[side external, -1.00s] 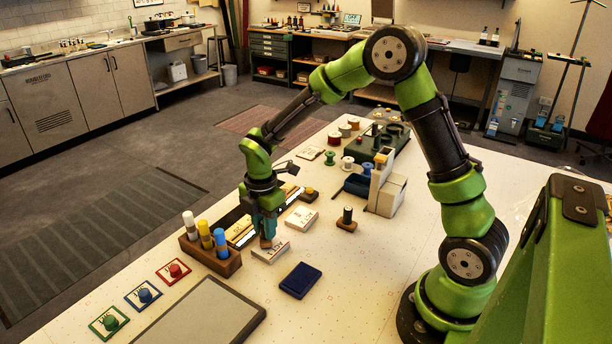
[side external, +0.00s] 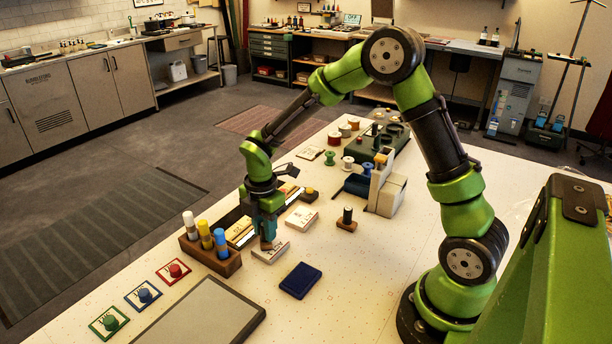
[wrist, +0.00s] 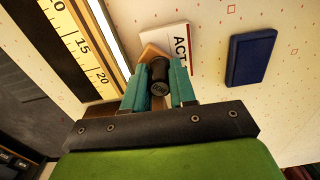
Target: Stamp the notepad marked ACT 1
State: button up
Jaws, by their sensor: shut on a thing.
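My gripper (side external: 268,231) points down with its teal fingers shut on a stamp with a wooden base (side external: 267,243). In the wrist view my gripper (wrist: 158,90) grips the stamp's black handle (wrist: 159,70), and the wooden base (wrist: 150,51) shows beyond it. A white notepad (side external: 270,254) lies under the stamp; in the wrist view this notepad (wrist: 176,32) reads "ACT", its number hidden. The base overlaps the notepad's edge; I cannot tell whether they touch. A second white notepad (side external: 300,218) lies further back. A dark blue ink pad (side external: 300,281) lies to the right.
Another black-handled stamp (side external: 347,219) stands to the right. A wooden holder (side external: 211,259) with several coloured tubes is on the left. A ruler (wrist: 88,45) lies beside the notepad. A grey flat board (side external: 205,315) lies in front. The table right of the ink pad is clear.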

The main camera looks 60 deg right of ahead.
dwell(0.5)
jog(key=shift+r, duration=3.45)
